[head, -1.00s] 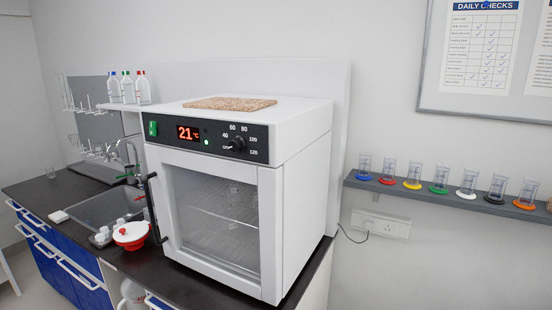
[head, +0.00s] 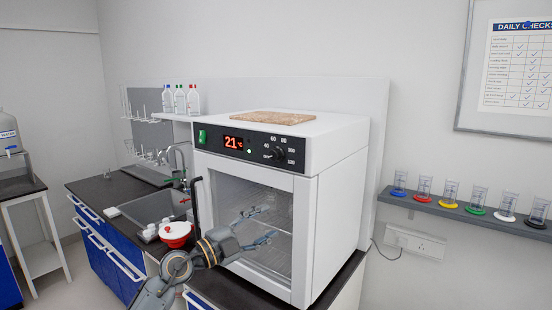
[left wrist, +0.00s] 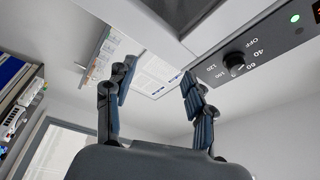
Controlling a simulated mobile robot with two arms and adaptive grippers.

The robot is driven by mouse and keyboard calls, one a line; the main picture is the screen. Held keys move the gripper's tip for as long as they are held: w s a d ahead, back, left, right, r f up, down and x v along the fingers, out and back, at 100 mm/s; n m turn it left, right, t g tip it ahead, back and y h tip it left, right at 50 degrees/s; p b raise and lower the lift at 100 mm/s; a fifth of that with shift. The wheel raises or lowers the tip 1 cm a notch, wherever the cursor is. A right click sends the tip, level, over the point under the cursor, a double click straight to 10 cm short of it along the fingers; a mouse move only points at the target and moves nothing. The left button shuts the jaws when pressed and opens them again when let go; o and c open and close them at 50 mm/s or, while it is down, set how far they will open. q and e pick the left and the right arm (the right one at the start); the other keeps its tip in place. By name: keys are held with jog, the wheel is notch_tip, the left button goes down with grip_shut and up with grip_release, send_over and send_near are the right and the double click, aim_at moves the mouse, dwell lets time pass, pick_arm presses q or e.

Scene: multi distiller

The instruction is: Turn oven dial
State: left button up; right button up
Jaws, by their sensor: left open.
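The white oven (head: 345,190) stands on the dark counter, its front facing me. Its black panel has a green switch (head: 203,136), a red display (head: 233,142) reading 21 °C and a black round dial (head: 277,154) with a printed scale. My left gripper (head: 268,222) is open and empty in front of the oven's glass door (head: 240,195), below the dial and apart from it. In the left wrist view, the two fingers (left wrist: 158,72) are spread, and the dial (left wrist: 234,62) is to the right of them. My right gripper is not in view.
A red pot with a white lid (head: 176,234) stands left of the oven by the sink (head: 155,210). A dark door handle (head: 196,202) sticks out at the oven's left. A brown board (head: 270,117) lies on top. A shelf with cups (head: 460,210) is right.

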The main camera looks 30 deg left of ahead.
pick_arm(q)
notch_tip(320, 180, up, 10)
jog(key=s+a+f+m+y, duration=0.1)
jog(key=s+m+y, duration=0.1)
jog(key=s, duration=0.1)
jog(key=n+y, duration=0.1)
jog(key=y, duration=0.2)
send_near(273, 156)
jog(key=w+p, duration=0.2)
jog(key=w, duration=0.1)
jog(key=w+p, duration=0.5)
jog(key=shift+w+d+r, duration=0.2)
jog(key=shift+w+d, duration=0.1)
jog(key=shift+d, duration=0.1)
jog(key=shift+w, duration=0.25)
jog(key=shift+f, duration=0.1)
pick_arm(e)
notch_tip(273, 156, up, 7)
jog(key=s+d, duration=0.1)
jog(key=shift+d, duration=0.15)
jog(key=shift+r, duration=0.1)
pick_arm(q)
jog(key=c, duration=1.1)
